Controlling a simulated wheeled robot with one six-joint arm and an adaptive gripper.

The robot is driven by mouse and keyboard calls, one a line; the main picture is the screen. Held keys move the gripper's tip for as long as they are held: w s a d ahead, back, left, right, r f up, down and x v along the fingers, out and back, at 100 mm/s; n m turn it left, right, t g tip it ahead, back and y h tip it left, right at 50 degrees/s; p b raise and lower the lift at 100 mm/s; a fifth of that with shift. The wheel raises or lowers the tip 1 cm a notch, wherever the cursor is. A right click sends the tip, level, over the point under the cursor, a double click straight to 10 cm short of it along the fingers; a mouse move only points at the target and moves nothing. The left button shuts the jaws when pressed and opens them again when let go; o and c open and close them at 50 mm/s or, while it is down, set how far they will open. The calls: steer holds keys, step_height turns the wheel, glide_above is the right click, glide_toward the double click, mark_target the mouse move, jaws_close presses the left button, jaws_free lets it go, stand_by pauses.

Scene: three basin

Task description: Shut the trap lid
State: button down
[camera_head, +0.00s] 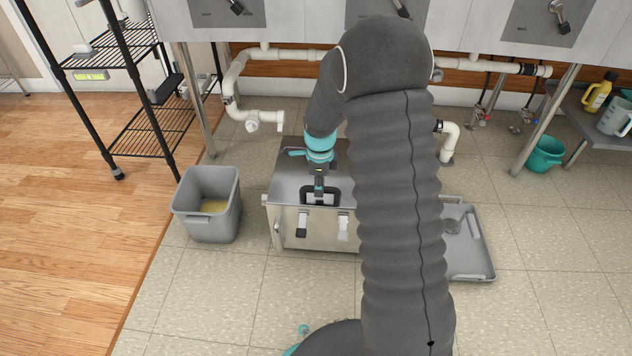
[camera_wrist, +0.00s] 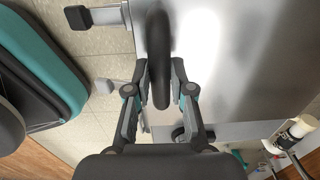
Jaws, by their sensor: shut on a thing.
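The steel trap box (camera_head: 320,232) stands on the tiled floor under the sinks. Its metal lid (camera_head: 288,182) lies over the top and looks about level; my arm hides its right part, and I cannot tell whether it is fully seated. The lid also fills much of the wrist view (camera_wrist: 240,60). My gripper (camera_head: 319,190) points down at the lid's front edge. In the wrist view its fingers (camera_wrist: 160,82) are shut on the black lid handle (camera_wrist: 158,35).
A grey bin (camera_head: 208,222) with yellowish contents stands left of the trap. A grey tray (camera_head: 470,262) lies on the floor to the right. White pipes (camera_head: 252,116) run behind, and a black wire rack (camera_head: 140,130) stands at the left. The floor in front is mostly clear.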

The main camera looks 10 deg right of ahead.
steer(key=c, duration=1)
jaws_free()
steer(key=shift+s+d+f, duration=0.15)
steer(key=shift+s+f, duration=0.1)
steer(key=shift+r, duration=0.15)
steer(key=shift+w+r, duration=0.1)
steer(key=shift+r, duration=0.2)
step_height(320, 180, up, 11)
steer(key=shift+r, duration=0.1)
